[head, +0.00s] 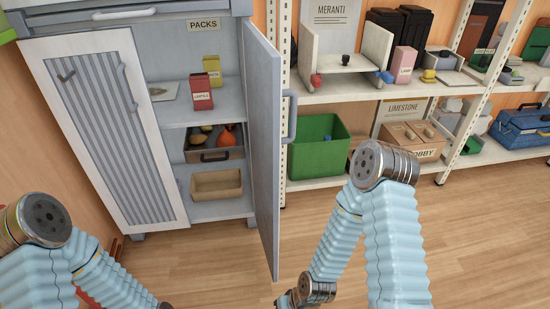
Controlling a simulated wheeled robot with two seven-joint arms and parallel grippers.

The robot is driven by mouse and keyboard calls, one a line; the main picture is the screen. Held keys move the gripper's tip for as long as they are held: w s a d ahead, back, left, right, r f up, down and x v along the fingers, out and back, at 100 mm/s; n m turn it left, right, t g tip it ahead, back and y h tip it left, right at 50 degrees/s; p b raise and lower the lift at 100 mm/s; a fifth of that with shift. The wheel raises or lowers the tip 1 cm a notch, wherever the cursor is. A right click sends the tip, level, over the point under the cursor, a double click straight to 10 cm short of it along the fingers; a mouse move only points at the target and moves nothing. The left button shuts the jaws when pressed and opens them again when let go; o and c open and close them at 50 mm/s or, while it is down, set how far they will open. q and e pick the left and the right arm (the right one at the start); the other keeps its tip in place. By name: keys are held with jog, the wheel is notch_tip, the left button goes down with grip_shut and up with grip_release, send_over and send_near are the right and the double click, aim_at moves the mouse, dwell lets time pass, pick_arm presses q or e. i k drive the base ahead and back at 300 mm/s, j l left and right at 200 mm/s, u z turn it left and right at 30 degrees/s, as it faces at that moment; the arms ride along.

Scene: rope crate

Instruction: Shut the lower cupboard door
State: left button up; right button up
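The lower cupboard (160,86) is blue-grey and stands at the left. Its right door (263,130) is swung wide open and seen nearly edge-on, with a blue-grey handle (290,117) on its right-hand face. My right arm comes up from the bottom and bends down to the right of the open door. Only a dark bit at its end shows at the bottom edge, below the door's lower corner, so its gripper's state is unclear.
Inside the cupboard are a yellow pack (212,70), a red pack (201,92), a dark tray (213,150) of produce and a tan bin (216,184). Shelving with a green crate (318,158) stands right of the door. The wooden floor (470,240) in front is clear.

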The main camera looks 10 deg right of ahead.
aim_at(264, 64)
jog(key=i+l+u, duration=0.2)
jog(key=l, duration=0.45)
jog(key=k+l+u, duration=0.15)
jog(key=l, duration=0.5)
jog(key=i, duration=0.05)
